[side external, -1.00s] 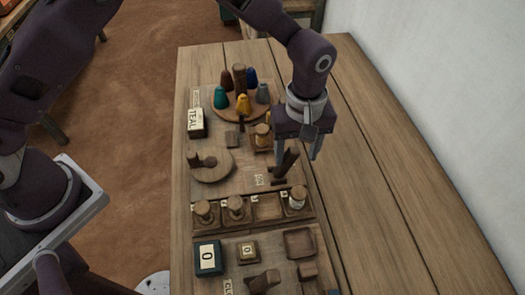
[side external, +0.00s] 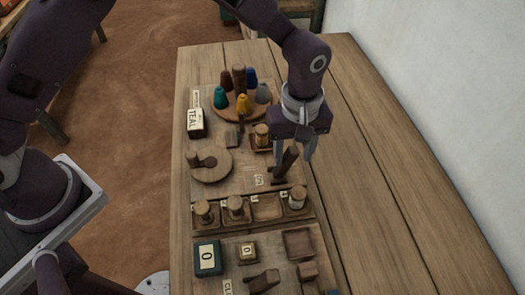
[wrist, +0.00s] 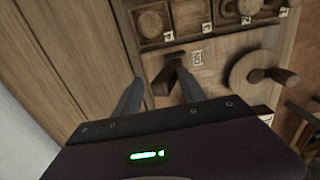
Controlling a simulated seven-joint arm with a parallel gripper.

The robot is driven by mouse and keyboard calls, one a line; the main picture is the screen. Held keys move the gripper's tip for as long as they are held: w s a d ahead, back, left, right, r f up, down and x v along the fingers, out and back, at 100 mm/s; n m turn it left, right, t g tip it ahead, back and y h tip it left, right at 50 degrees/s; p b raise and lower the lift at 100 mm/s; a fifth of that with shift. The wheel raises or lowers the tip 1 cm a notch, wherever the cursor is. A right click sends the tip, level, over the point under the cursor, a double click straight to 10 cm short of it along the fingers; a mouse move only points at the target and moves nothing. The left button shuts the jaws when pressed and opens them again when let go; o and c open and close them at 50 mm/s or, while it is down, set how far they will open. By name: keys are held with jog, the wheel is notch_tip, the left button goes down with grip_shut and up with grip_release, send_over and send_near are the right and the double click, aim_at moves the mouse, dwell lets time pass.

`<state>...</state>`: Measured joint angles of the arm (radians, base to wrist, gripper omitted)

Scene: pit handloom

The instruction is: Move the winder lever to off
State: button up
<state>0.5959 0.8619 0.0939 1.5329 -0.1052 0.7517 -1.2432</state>
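The winder lever (side external: 287,162) is a dark wooden handle on a short dark base, tilted up toward my gripper. A small label that looks like "ON" (side external: 258,180) is beside it. In the wrist view the lever (wrist: 169,76) stands near the gap between my fingertips, with the label (wrist: 197,58) beside it. My gripper (side external: 294,152) is open and points down, over or around the upper end of the lever. In the wrist view both fingers (wrist: 160,86) are apart. I cannot tell whether either finger touches the lever.
A round wooden disc with a crank (side external: 211,164) lies left of the lever. A bobbin (side external: 262,135) stands behind it, near a carousel of coloured cones (side external: 240,112). A tray of bobbins (side external: 252,210) lies in front. The bare tabletop (side external: 365,190) at right is clear.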

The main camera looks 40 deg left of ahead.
notch_tip(320, 180, up, 6)
jog(key=shift+r, duration=0.25)
jog(key=s+a+r+m+t+h, duration=0.1)
jog(key=s+a+r+m+t, duration=0.3)
jog(key=a+r, duration=0.95)
jog(key=s+a+r+m, duration=0.1)
jog(key=s+a, duration=0.2)
jog(key=s, duration=0.3)
jog(key=s+a+r+m+t, duration=0.1)
jog(key=s+a+m, duration=0.1)
jog(key=s, duration=0.4)
jog(key=s+a+r+m+y, duration=0.1)
jog(key=s+a+m, duration=0.1)
jog(key=s+a, duration=0.2)
jog(key=s, duration=0.2)
jog(key=shift+s+a+r+t, duration=0.3)
